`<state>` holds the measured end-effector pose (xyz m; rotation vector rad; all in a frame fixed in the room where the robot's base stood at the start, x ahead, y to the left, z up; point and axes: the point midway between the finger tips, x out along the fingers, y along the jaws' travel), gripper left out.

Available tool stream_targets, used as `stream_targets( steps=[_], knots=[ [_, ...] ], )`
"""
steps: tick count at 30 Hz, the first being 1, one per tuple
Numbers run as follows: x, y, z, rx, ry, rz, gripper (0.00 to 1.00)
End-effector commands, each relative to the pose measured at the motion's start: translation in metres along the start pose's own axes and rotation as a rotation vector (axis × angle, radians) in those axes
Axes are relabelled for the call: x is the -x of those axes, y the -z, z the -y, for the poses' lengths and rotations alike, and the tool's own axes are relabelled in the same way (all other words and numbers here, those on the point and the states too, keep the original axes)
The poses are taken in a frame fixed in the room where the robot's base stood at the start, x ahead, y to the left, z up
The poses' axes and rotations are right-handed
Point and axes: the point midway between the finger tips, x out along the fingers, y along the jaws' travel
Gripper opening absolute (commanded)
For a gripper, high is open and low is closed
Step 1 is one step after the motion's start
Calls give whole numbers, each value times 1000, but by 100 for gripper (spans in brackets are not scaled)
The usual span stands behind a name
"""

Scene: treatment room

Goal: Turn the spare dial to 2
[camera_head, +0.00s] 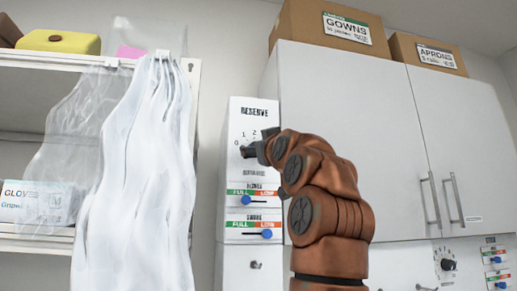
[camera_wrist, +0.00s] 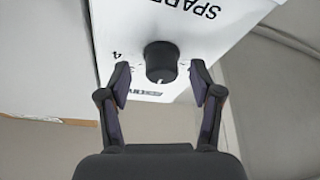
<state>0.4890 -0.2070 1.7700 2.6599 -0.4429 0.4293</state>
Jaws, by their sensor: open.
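In the wrist view, a round black dial knob (camera_wrist: 161,62) stands on a white panel (camera_wrist: 208,42) printed "SPARE", with a "4" to its left. A small pale mark shows at the knob's lower edge; the number it points to is unclear. My gripper (camera_wrist: 160,72) is open, a finger on each side of the knob, with visible gaps and nothing held. In the head view, my gripper (camera_head: 262,146) is in front of a white panel (camera_head: 240,172) whose label looks like "RESERVE". The digits 0, 1 and 2 show there; my gripper hides much of that dial.
Blue sliders (camera_head: 246,200) sit below on the same column. Tall white cabinets (camera_head: 345,110) stand right, with another black dial (camera_head: 447,265) at lower right. A translucent plastic sheet (camera_head: 140,150) hangs from the shelf at left. Cardboard boxes (camera_head: 330,30) sit on top.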

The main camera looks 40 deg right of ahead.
Motion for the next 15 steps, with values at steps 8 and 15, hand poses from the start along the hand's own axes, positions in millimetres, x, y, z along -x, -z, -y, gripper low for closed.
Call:
stream_targets(
  steps=[8,15],
  knots=[
    [9,-4,2,-1,2,5,65],
    [20,-6,4,-1,6,10,65]
  ],
)
